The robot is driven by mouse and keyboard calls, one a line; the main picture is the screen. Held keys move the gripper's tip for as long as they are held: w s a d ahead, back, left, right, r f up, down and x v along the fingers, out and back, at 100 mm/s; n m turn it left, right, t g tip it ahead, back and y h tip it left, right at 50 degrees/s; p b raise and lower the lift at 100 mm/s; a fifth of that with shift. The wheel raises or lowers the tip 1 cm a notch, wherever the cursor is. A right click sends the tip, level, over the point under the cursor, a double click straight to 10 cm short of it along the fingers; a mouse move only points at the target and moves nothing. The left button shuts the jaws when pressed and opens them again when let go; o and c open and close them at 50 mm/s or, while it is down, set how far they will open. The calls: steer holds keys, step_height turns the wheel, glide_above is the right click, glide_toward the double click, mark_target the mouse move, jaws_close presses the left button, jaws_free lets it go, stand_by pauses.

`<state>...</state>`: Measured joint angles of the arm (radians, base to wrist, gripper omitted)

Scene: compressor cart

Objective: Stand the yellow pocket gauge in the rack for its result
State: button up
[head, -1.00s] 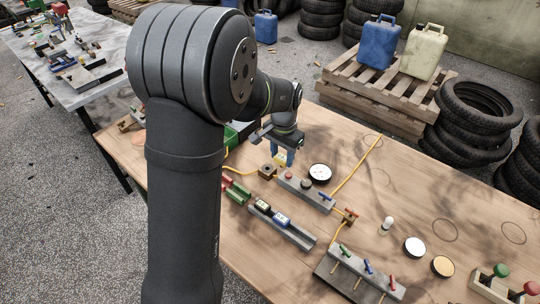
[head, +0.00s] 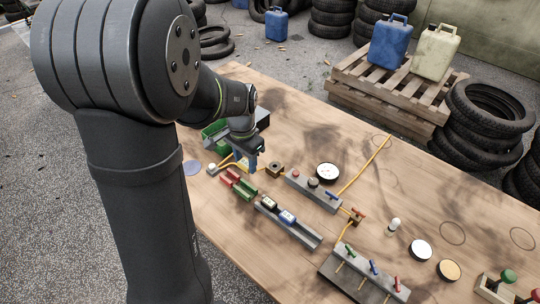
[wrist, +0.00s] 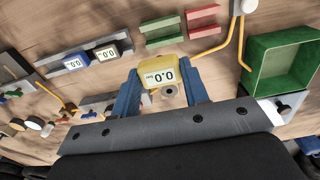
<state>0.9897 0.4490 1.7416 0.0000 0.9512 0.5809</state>
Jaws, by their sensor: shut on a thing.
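My gripper (wrist: 160,85), with blue fingers, is shut on the yellow pocket gauge (wrist: 164,63). The gauge's display reads 0.0, upside down in the wrist view. My gripper (head: 249,160) holds it above the table in the head view, where the fingers mostly hide the gauge. A red rack (wrist: 203,20) and a green rack (wrist: 160,28) lie beyond the gauge in the wrist view. They also lie side by side in the head view, red rack (head: 231,178) and green rack (head: 244,190), below the gripper. No gauge is visible in either.
A grey rail (head: 300,230) holds a black gauge (head: 269,202) and a blue gauge (head: 287,216). A brass block (head: 274,169) sits right of my gripper. A green bin (wrist: 285,70) stands close on the right in the wrist view. Yellow hoses (head: 365,165) cross the table.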

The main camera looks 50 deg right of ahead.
mark_target(242, 163)
steer(key=shift+w+a+f, duration=0.1)
steer(key=shift+w+a, duration=0.25)
steer(key=shift+a, duration=0.05)
steer(key=shift+f, duration=0.1)
steer(key=shift+f, duration=2.8)
steer(key=shift+f, duration=1.6)
steer(key=o, duration=1.1)
steer(key=shift+o, duration=0.2)
steer(key=shift+r, duration=0.1)
step_height(242, 163, up, 17)
steer(key=shift+r, duration=0.15)
